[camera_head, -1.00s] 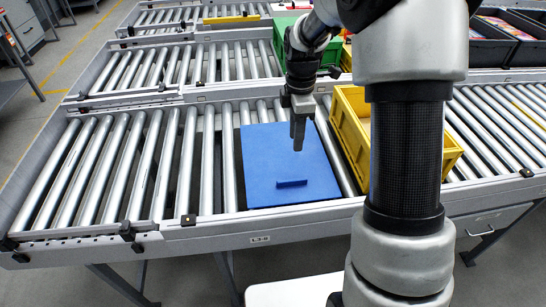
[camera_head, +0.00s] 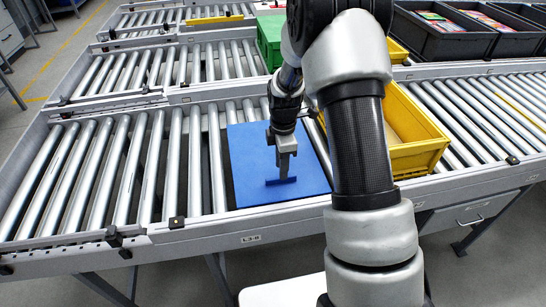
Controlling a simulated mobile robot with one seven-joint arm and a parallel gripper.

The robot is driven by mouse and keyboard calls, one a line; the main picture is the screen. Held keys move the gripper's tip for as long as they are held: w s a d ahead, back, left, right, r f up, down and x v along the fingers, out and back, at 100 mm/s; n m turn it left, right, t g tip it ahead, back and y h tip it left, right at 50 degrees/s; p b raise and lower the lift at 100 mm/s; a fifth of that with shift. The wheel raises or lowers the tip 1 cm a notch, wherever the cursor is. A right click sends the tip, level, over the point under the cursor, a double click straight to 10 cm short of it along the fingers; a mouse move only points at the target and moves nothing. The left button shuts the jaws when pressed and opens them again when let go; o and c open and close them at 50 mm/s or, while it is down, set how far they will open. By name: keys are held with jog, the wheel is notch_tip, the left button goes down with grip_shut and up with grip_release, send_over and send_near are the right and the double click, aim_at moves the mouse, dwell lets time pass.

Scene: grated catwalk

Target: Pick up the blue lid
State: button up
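The blue lid (camera_head: 251,158) is a flat square panel lying on the rollers of the near conveyor. It has a short raised blue handle (camera_head: 281,182) near its front edge. My gripper (camera_head: 284,177) points down over the lid, with its fingertips at the handle. From this side I cannot tell whether the fingers are apart or closed on the handle. My arm hides part of the lid's right and back area.
A yellow crate (camera_head: 428,150) stands close to the right of the lid, partly behind my arm. A green bin (camera_head: 268,42) stands farther back. Dark crates (camera_head: 447,39) with contents are at the back right. The rollers (camera_head: 110,170) left of the lid are clear.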

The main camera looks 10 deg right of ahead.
notch_tip(320, 180, down, 4)
jog(key=shift+r, duration=0.1)
grip_shut()
jog(key=shift+w, duration=0.15)
dwell(1.2)
